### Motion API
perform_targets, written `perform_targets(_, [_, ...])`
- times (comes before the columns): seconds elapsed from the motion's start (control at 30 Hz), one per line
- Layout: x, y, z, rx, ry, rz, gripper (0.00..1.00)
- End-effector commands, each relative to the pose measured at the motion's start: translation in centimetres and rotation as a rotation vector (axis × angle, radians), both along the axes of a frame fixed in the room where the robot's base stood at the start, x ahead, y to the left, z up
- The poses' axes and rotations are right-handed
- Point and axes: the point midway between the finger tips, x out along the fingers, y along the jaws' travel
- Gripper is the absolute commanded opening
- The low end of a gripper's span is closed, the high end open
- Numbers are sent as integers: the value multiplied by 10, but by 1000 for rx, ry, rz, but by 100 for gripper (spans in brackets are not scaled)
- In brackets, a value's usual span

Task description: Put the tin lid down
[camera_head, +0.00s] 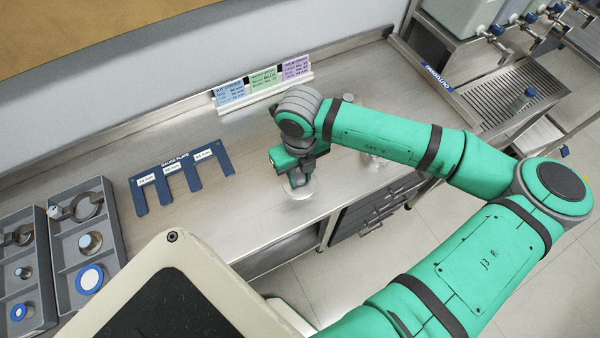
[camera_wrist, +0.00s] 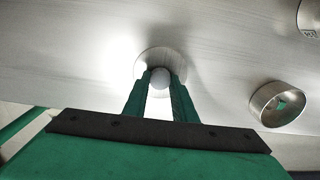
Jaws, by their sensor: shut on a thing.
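My gripper (camera_head: 296,176) points down over the front part of the steel counter. Its two green fingers are shut on the pale round knob of the tin lid (camera_head: 301,191). In the wrist view the shiny round lid (camera_wrist: 160,55) shows around and beyond the fingertips (camera_wrist: 161,79). The lid is very low over the counter or touching it; I cannot tell which. My fingers hide part of the knob and lid.
An open metal ring or tin (camera_wrist: 278,103) stands to the right in the wrist view. A blue gauge plate (camera_head: 182,176) lies to the left. Grey trays (camera_head: 113,229) hold parts further left. Coloured cards (camera_head: 263,80) stand at the back. Bare counter (camera_head: 253,152) lies between plate and gripper.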

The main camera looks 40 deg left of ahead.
Motion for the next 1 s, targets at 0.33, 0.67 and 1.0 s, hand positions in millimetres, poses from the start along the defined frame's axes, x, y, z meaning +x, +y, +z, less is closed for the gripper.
perform_targets(0.33, [0, 0, -2, 0, 1, 0, 43])
perform_targets(0.67, [0, 0, 1, 0, 0, 0, 43])
perform_targets(1.0, [1, 0, 54, 1, -4, 0, 43])
